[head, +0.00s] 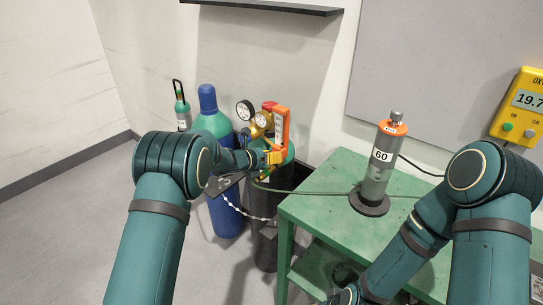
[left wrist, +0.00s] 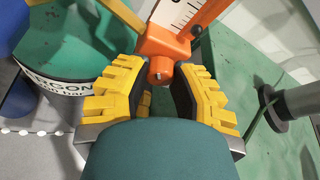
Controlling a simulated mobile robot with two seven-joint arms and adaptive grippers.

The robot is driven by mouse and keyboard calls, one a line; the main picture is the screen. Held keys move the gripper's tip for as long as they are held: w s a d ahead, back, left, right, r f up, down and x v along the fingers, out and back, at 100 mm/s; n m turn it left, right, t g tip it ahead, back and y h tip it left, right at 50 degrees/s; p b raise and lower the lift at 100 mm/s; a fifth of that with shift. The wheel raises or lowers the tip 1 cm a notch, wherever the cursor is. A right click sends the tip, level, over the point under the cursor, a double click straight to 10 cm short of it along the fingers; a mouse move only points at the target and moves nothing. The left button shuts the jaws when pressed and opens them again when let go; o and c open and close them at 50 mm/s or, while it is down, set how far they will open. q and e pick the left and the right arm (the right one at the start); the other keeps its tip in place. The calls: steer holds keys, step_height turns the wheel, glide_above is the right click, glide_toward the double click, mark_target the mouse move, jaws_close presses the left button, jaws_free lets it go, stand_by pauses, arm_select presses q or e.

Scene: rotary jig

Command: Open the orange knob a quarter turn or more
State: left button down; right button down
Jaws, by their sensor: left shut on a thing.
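An orange flowmeter (head: 281,127) with a white scale stands at the top of a green and dark gas cylinder in the head view. In the left wrist view its orange lower body (left wrist: 170,44) lies just beyond my fingertips. The orange knob (left wrist: 160,70) is the round end at the foot of that body, between the yellow fingertips. My left gripper (head: 272,157) is shut on the knob; it also shows in the left wrist view (left wrist: 158,85). The fingers partly hide the knob, and its turn angle cannot be read. My right gripper's fingers are not in view.
Two round gauges (head: 253,116) sit left of the flowmeter. A blue cylinder (head: 226,217) stands beside the dark one, with a chain in front. A green table (head: 318,200) on the right carries a grey cylinder marked 60 (head: 377,172). A hose crosses the tabletop.

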arm_select(q)
steer(key=shift+w+r, duration=0.1)
steer(key=shift+r, duration=0.05)
stand_by(0.4)
steer(key=c, duration=0.7)
jaws_free()
steer(key=v, duration=1.2)
steer(key=shift+a, duration=0.1)
